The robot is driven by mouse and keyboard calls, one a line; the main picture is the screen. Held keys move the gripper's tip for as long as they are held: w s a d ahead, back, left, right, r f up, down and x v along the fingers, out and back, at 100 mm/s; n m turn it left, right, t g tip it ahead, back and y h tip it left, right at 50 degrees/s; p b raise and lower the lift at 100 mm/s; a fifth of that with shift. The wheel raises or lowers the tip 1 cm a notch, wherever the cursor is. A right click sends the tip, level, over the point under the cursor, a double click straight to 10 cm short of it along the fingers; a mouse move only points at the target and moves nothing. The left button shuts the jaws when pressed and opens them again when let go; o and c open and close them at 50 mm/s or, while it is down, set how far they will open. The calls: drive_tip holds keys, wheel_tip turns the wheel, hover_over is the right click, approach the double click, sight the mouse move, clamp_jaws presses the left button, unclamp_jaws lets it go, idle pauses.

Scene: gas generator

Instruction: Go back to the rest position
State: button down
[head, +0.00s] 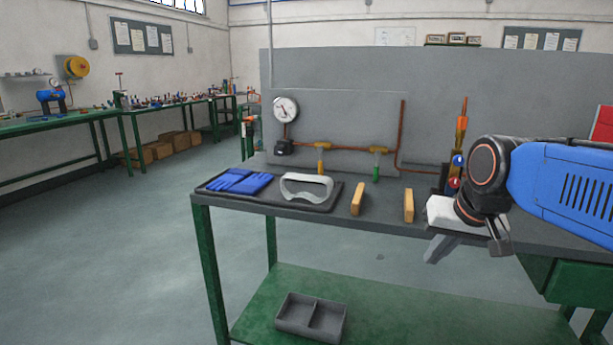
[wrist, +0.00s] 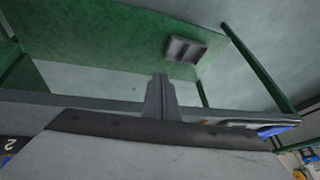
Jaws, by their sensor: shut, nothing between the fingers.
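My gripper (head: 432,256) is at the right of the head view, with its fingers pointing down past the front edge of the grey workbench top (head: 330,216). The fingers are together and empty. In the wrist view my gripper (wrist: 158,80) also shows shut, in front of the bench edge, with the green lower shelf (wrist: 110,45) beyond. Nothing is seen between or touching the fingertips.
A black tray (head: 320,207) holds blue gloves (head: 240,181) and clear goggles (head: 306,187). Two wooden blocks (head: 357,199) (head: 408,206) stand beside it. A pressure gauge (head: 286,109) and copper pipe are on the back panel. A grey divided bin (head: 310,316) sits on the lower shelf.

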drive_tip(key=s+d+f+n+h, duration=0.1)
drive_tip(key=s+d+f, duration=0.1)
drive_tip(key=s+f, duration=1)
drive_tip(key=s, duration=0.2)
drive_tip(key=shift+s+d+n+g, duration=0.3)
drive_tip(key=shift+s+d+n, duration=0.05)
drive_tip(key=shift+d+n, duration=0.05)
